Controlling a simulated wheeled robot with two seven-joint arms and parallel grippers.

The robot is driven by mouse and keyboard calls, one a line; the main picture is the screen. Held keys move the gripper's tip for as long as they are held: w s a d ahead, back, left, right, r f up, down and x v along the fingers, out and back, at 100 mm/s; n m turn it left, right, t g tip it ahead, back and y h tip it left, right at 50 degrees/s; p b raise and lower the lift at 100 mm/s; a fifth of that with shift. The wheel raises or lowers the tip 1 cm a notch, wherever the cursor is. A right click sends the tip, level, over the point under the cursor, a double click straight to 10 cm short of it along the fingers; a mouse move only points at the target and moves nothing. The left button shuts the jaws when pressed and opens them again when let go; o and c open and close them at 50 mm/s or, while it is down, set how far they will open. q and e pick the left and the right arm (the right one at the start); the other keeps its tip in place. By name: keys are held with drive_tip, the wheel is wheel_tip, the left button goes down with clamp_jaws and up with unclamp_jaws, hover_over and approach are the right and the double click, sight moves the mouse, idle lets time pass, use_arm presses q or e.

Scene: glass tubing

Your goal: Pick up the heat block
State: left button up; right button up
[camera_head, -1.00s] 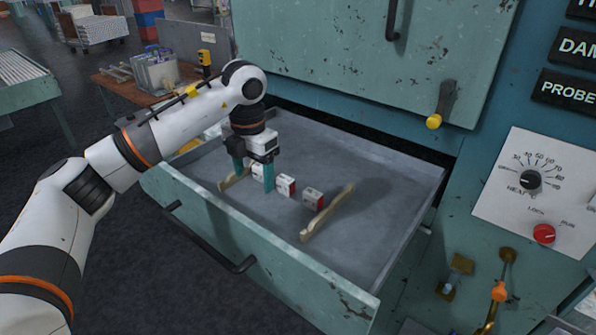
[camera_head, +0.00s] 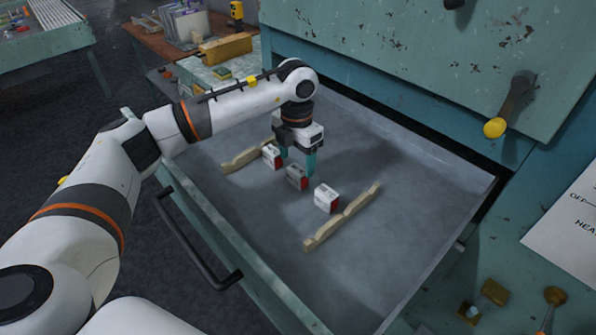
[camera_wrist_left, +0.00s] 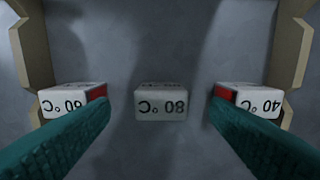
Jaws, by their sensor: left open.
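Three small white blocks with red ends lie in a row in the open drawer. In the left wrist view the middle one reads 80 °C (camera_wrist_left: 161,102), the left one 60 °C (camera_wrist_left: 72,102) and the right one 40 °C (camera_wrist_left: 247,99). The 80 °C block also shows in the head view (camera_head: 296,178), between the other two. My left gripper (camera_head: 298,163) points down with its teal fingers open, one to each side of the 80 °C block. In the left wrist view the gripper (camera_wrist_left: 160,108) has clear gaps beside that block. My right gripper is not in view.
Two notched wooden rails (camera_head: 343,218) flank the row of blocks. The grey drawer floor (camera_head: 410,190) is bare to the right and behind. A black drawer handle (camera_head: 195,245) is at the front. A lever with a yellow knob (camera_head: 495,128) sticks out above right.

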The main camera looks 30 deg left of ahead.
sight(297, 170)
use_arm(q)
wheel_tip(297, 170, down, 3)
drive_tip(key=shift+w+r+p, duration=0.15)
drive_tip(key=shift+r+p, duration=0.05)
drive_tip(key=shift+p, duration=1.05)
wheel_tip(297, 170, down, 2)
drive_tip(key=shift+f+p, duration=0.15)
drive_tip(key=shift+p, duration=0.15)
drive_tip(key=shift+f, duration=0.35)
drive_tip(key=shift+w, duration=0.1)
drive_tip(key=c, duration=1.1)
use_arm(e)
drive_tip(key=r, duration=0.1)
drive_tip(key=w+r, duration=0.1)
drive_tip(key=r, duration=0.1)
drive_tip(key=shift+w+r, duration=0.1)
